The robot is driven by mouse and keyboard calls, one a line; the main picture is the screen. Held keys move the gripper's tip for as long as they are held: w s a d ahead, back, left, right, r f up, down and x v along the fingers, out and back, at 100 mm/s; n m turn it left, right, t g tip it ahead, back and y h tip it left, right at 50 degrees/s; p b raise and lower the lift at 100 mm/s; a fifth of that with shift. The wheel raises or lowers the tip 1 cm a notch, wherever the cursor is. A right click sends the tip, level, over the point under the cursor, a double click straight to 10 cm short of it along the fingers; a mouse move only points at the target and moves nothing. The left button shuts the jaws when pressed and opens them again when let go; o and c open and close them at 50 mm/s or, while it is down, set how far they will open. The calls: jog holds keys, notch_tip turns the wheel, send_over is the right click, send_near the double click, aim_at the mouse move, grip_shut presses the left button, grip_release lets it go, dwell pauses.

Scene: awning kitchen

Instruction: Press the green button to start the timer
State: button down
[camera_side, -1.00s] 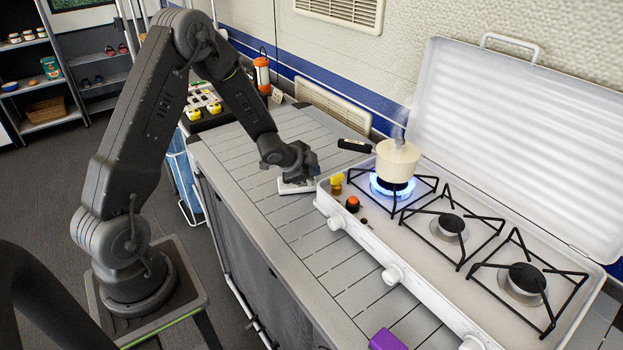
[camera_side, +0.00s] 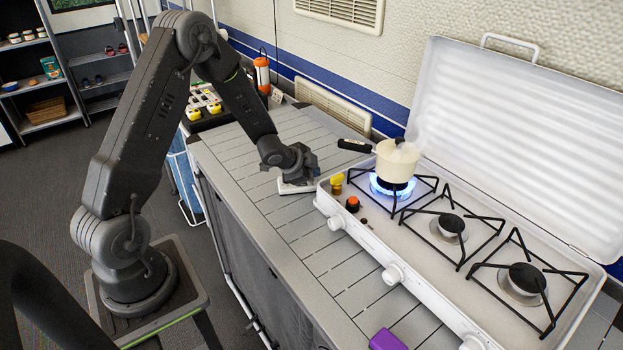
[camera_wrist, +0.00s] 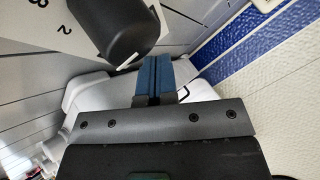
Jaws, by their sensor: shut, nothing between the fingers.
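In the side view, my gripper (camera_side: 288,167) points down over a small white device (camera_side: 297,187), probably the timer, on the counter left of the stove. The gripper hides most of it, and no green button shows. In the wrist view, my blue fingertips (camera_wrist: 153,75) are together with nothing between them. White surfaces (camera_wrist: 88,95) lie around and below them, and the grey gripper body covers the lower middle. I cannot tell whether the fingertips touch the device.
A white stove (camera_side: 365,233) with its lid raised stands right of the gripper. A steaming cream pot (camera_side: 397,160) sits over a lit blue flame, its dark handle pointing left. A purple block (camera_side: 387,340) lies at the counter front. The slatted counter (camera_side: 300,235) between is clear.

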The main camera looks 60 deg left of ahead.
jog(key=shift+r, duration=0.7)
jog(key=shift+r, duration=2.55)
jog(key=shift+r, duration=0.15)
jog(key=s+d+r+n+g+y, duration=0.1)
jog(key=s+d+r+n+y, duration=0.15)
jog(key=s+r, duration=0.35)
jog(key=s+d+r+n+y, duration=0.1)
jog(key=s+d+r+n, duration=0.25)
jog(key=r, duration=0.45)
jog(key=s+d+r+n+g+h, duration=0.1)
jog(key=s+d+r+h, duration=0.1)
jog(key=s+d, duration=0.4)
jog(key=s+d+r+g+h, duration=0.1)
jog(key=s+d+h, duration=0.1)
jog(key=s+d, duration=0.4)
jog(key=s, duration=0.5)
jog(key=shift+s+d+r+n+g, duration=0.2)
jog(key=shift+r+n+g, duration=0.1)
jog(key=shift+r+n, duration=0.1)
